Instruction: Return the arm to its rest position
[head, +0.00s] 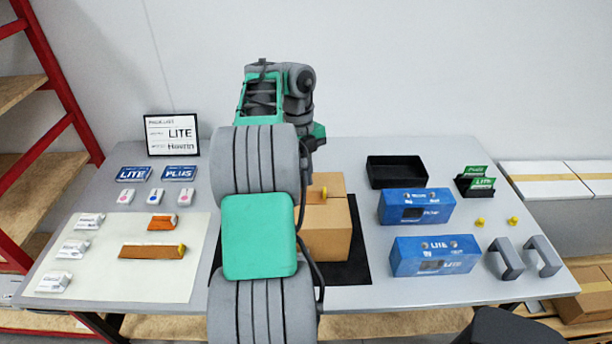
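My arm reaches up through the middle of the head view, with grey ribbed links and green covers. Its far end stands above the back edge of the table (345,152). My gripper's fingers do not show clearly; the arm itself hides them. A cardboard box (328,235) stands on a black mat (357,270) just right of my arm, partly hidden by it. A small orange-brown piece (318,194) shows at the top of the box beside my arm.
Blue boxes (433,256), a black tray (395,172) and grey brackets (507,258) are on the right. A white mat (100,230) with several small parts lies left. A framed sign (172,134) stands behind. A red shelf frame (60,75) borders the left.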

